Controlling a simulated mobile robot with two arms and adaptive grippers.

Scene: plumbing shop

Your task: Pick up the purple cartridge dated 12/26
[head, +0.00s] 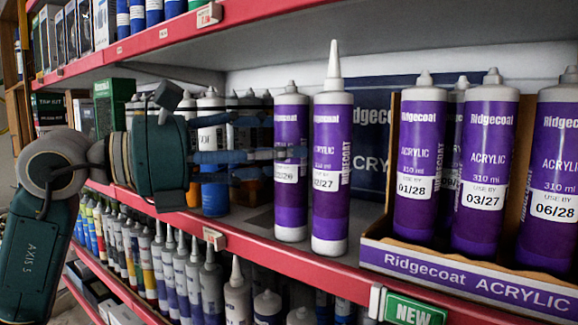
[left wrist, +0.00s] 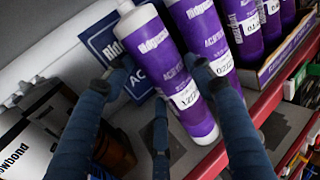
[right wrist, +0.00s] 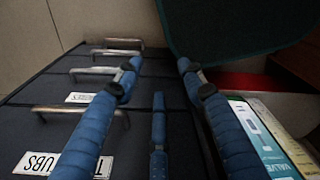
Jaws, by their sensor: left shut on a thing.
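A purple Ridgecoat acrylic cartridge (head: 291,200) stands upright on the middle shelf. Its date label is partly covered by a finger in the head view; the part that shows ends in 26. In the left wrist view this cartridge (left wrist: 157,48) shows a label starting 12/2. My left gripper (head: 268,153) reaches in from the left with its blue fingers shut around the cartridge's upper body. Right beside it stands another purple cartridge (head: 331,210) dated 02/27, with a long nozzle. My right gripper (right wrist: 160,72) is open and empty in the right wrist view.
A display box (head: 470,276) at the right holds purple cartridges dated 01/28, 03/27 and 06/28. Other cartridges (head: 211,195) stand behind my left fingers. The upper shelf (head: 200,38) is overhead. Dark drawers with handles (right wrist: 80,85) lie before my right gripper.

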